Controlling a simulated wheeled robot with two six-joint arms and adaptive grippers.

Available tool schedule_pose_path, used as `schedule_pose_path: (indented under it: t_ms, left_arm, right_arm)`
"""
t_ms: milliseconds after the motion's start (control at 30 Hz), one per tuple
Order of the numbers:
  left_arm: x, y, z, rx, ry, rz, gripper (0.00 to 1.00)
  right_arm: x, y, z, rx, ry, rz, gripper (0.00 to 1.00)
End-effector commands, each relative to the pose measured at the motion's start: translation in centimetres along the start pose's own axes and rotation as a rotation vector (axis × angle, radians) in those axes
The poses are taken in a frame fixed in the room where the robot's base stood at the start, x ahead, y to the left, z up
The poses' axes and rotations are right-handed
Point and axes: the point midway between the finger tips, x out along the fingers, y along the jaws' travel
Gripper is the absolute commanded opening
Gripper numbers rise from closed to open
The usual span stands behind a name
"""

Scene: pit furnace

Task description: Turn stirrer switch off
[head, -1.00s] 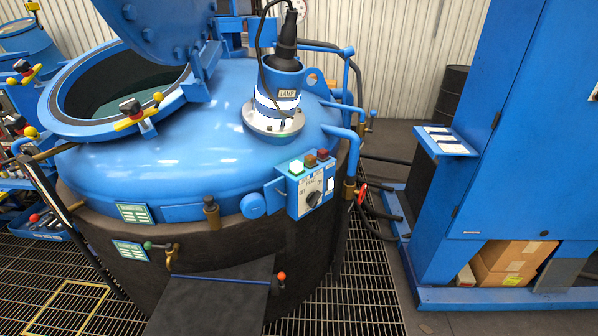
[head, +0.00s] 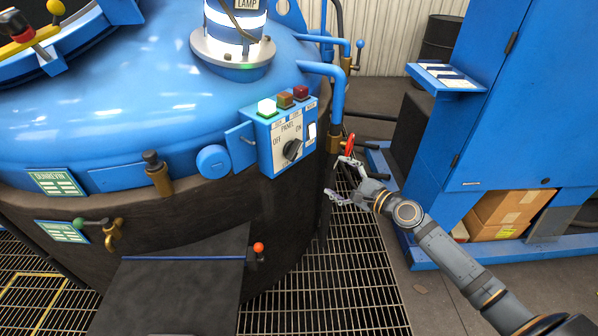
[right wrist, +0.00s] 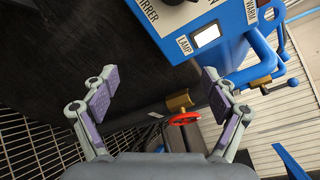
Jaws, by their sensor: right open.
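The blue control box (head: 280,136) on the vessel's side carries a round dark stirrer knob (head: 292,150) between OFF and ON marks. The knob's handle appears tilted up toward ON. A white rocker switch (head: 312,131) is on the box's right part; in the right wrist view a lit white rocker (right wrist: 206,36) sits beside a LAMP label. The knob (right wrist: 172,2) is cut off at that view's top edge, with stirrer lettering below it. My right gripper (head: 340,177) is open and empty, right of and below the box, apart from it. My left gripper is not in view.
A red valve handle (head: 350,145) on a brass fitting is close to my right gripper; it also shows in the right wrist view (right wrist: 184,118). Blue pipes (head: 322,68) rise beside the box. A blue cabinet (head: 510,110) stands right. Grating floor (head: 350,290) lies below.

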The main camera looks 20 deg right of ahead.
Motion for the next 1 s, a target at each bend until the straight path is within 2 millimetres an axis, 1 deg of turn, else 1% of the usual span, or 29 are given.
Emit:
schedule_pose_path:
  t_ms: [33,100,200,367,467,567,700,800,900,1000]
  left_arm:
    - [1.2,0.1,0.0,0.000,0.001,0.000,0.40]
    - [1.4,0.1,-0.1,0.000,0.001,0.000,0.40]
    - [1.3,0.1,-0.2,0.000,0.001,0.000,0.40]
    - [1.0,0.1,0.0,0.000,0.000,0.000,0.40]
    - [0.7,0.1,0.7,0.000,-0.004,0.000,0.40]
    - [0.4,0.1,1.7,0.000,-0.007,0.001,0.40]
    - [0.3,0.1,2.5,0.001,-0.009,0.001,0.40]
    - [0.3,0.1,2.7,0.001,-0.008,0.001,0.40]
    - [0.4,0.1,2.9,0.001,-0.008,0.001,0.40]
    - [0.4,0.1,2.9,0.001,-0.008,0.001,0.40]
  right_arm:
    - [0.2,-0.3,2.1,0.063,-0.061,-0.006,0.86]
    - [0.1,-1.2,4.5,0.137,-0.119,-0.006,0.86]
    - [0.0,-1.8,6.0,0.184,-0.152,-0.004,0.86]
    - [0.3,-2.1,6.2,0.187,-0.154,-0.009,0.86]
    - [1.2,-2.4,6.4,0.187,-0.156,-0.014,0.86]
    - [2.6,-2.4,6.7,0.191,-0.155,-0.012,0.86]
    - [5.5,-2.3,7.2,0.191,-0.156,-0.011,0.86]
    - [7.5,-2.3,7.3,0.189,-0.154,-0.011,0.86]
    - [9.1,-2.2,7.4,0.187,-0.152,-0.009,0.86]
    - [10.0,-2.1,7.5,0.185,-0.151,-0.007,0.86]
